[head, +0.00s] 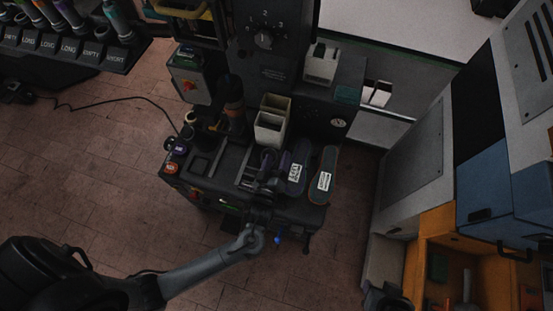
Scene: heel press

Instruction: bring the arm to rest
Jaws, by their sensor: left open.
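My left arm comes in from the lower left and reaches to the front of the dark press machine (262,75). My left gripper (266,172) is over the press's front bench, at the left side of two shoe-sole-shaped pieces. It is open; its fingers are dark and hard to tell from the bench. The nearer sole piece (299,165) is dark purple-grey with a white label. The other sole piece (328,165) is dark with an orange edge and a white label. I cannot tell if the gripper touches anything. My right gripper is not in view.
Pale bins (271,128) stand on the press bench, with a red-capped jar (171,168) at its left edge. A labelled rack (65,50) is at the upper left. Blue and orange cabinets (500,195) stand at the right. The brick floor at left is mostly open; a cable crosses it.

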